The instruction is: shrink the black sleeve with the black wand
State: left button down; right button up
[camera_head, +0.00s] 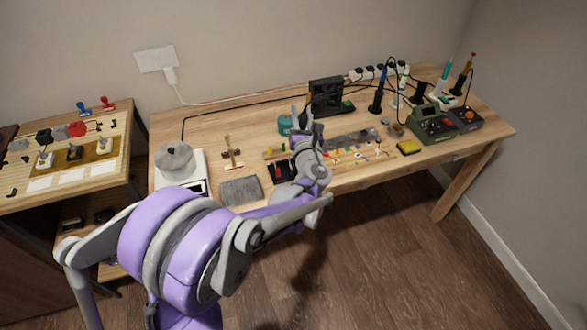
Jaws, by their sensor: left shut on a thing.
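My left gripper (304,130) is over the middle of the workbench, above the strip of small parts. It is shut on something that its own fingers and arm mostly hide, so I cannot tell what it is. A dark wand (379,93) stands upright in a holder at the back right of the bench. I cannot pick out the black sleeve for certain among the small coloured parts (352,153) near the front edge. My right gripper is not in view.
On the wooden bench (212,134) are a scale with a round pot (174,157), a grey pad (240,191), a yellow sponge (408,147), a black stand (326,95) and green stations (433,124). Other upright tools crowd the back right. A side table (115,124) stands left.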

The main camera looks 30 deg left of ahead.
pick_arm(q)
jog(key=shift+r, duration=0.1)
notch_tip(320, 180, up, 10)
jog(key=p, duration=0.6)
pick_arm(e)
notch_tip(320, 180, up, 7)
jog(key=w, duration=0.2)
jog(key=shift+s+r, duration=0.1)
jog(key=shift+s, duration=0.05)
pick_arm(q)
jog(key=s+d+f+m+t+h, duration=0.2)
jog(key=d+f+h, duration=0.3)
jog(key=d+f, duration=0.8)
jog(key=shift+s+d+m+t+h, duration=0.35)
jog(key=shift+s+d+m, duration=0.3)
jog(key=shift+d+m, duration=0.4)
jog(key=shift+d, duration=0.1)
